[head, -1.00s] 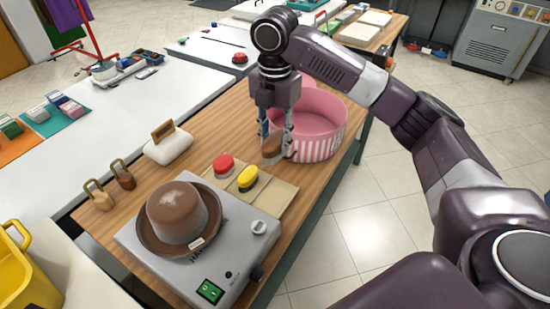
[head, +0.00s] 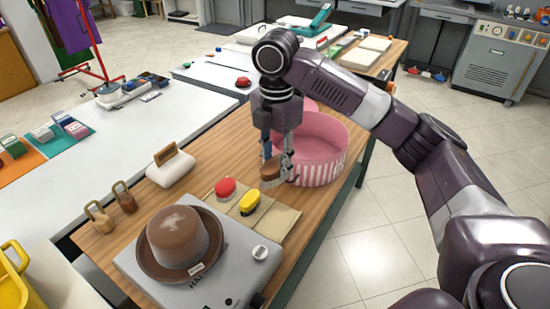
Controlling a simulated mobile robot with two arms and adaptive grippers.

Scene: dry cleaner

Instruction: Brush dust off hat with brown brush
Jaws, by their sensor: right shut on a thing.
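The brown hat (head: 178,240) sits crown up on a grey machine top at the front, with pale dust on its crown and a small tag on its brim. My right gripper (head: 275,168) is shut on the brown brush (head: 268,172), beyond the yellow brush and beside the pink box. The gripper's fingers hide part of the brush, and whether it is clear of the surface is hard to tell. My left gripper is not in view.
A tan tray (head: 276,222) carries a red brush (head: 225,188) and a yellow brush (head: 250,202). A pink striped round box (head: 322,150) stands right behind the gripper. Wooden-handled blocks and a white iron-like item (head: 171,167) stand to the left.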

